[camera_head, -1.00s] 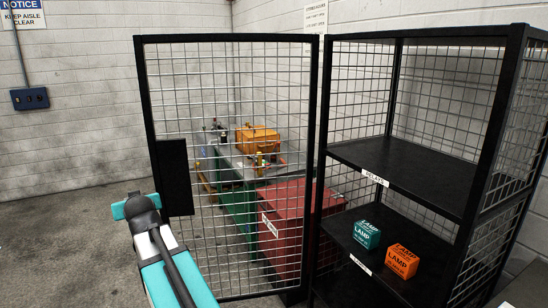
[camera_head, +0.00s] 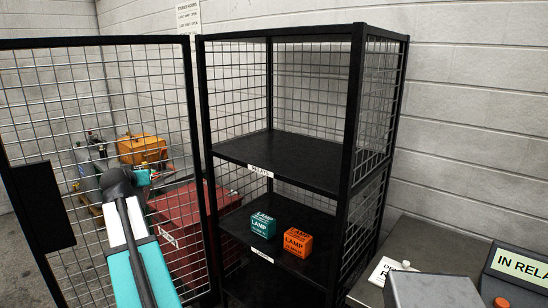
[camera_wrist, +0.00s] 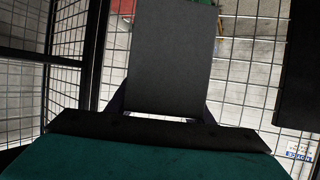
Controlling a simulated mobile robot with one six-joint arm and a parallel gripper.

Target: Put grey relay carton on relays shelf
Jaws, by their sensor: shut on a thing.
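The grey relay carton (camera_wrist: 172,55) fills the upper middle of the wrist view. My gripper (camera_wrist: 163,108) is shut on it, with a dark finger showing along each side. In the head view my arm stands at lower left in front of the mesh door; the gripper and carton cannot be made out there. The relays shelf (camera_head: 300,160) is the upper board of the black rack, with a white label, partly legible, on its front edge. Its top is bare. It is to the right of my arm.
A teal lamp carton (camera_head: 263,225) and an orange lamp carton (camera_head: 298,242) sit on the shelf below. The open mesh door (camera_head: 190,130) stands left of the rack. A red box (camera_head: 180,215) lies behind it. A grey bench (camera_head: 425,245) is at right.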

